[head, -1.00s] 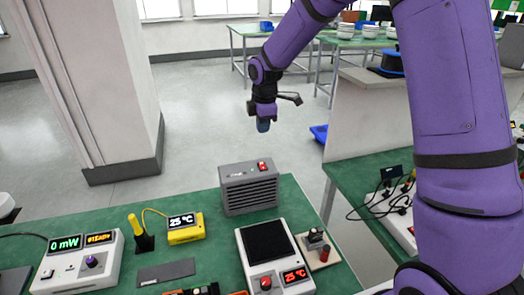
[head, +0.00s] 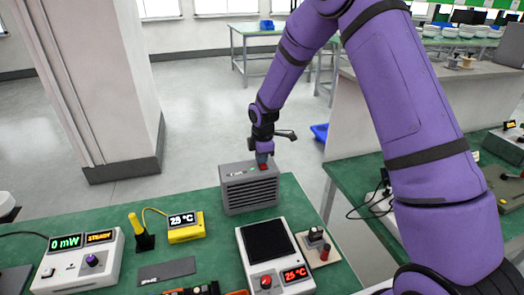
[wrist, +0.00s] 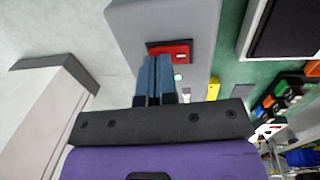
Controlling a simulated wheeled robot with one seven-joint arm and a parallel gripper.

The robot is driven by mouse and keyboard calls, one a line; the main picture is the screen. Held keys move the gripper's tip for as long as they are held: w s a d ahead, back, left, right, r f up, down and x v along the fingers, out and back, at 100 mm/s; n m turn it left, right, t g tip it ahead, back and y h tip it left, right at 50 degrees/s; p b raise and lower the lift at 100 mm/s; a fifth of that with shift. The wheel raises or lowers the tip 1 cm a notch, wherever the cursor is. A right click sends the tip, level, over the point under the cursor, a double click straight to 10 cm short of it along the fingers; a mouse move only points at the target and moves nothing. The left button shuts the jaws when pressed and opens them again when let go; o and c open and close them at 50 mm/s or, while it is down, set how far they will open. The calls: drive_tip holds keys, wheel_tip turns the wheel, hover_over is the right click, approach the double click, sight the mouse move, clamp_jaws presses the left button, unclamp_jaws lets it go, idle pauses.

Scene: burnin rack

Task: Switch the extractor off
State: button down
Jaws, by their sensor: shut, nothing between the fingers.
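The extractor (head: 249,192) is a grey box with a slatted front, standing at the back edge of the green bench in the head view. Its top also shows in the wrist view (wrist: 165,20). A red rocker switch (wrist: 178,50) sits on that top in a dark frame, with a small lit green lamp (wrist: 178,77) beside it. My gripper (head: 262,161) points down over the switch, its blue fingers closed together and empty. In the wrist view the fingertips (wrist: 156,58) overlap the near side of the switch; I cannot tell whether they touch it.
A hotplate-like unit (head: 283,282) reading 25 °C, a yellow meter (head: 185,230), a yellow-handled tool (head: 140,231) and a white power meter (head: 78,270) stand on the bench (head: 215,250) in front. A pillar (head: 120,100) rises at left. Open floor lies behind.

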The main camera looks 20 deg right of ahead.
drive_tip(key=shift+f, duration=0.2)
drive_tip(key=shift+f, duration=0.2)
idle(0.3)
drive_tip(key=shift+s, duration=0.2)
drive_tip(key=shift+s+r, duration=0.15)
drive_tip(key=shift+s, duration=0.4)
drive_tip(key=shift+r, duration=0.6)
wheel_tip(320, 180, up, 10)
drive_tip(key=s, duration=0.1)
drive_tip(key=shift+f, duration=0.2)
drive_tip(key=shift+s+r, duration=0.1)
drive_tip(key=shift+s, duration=0.05)
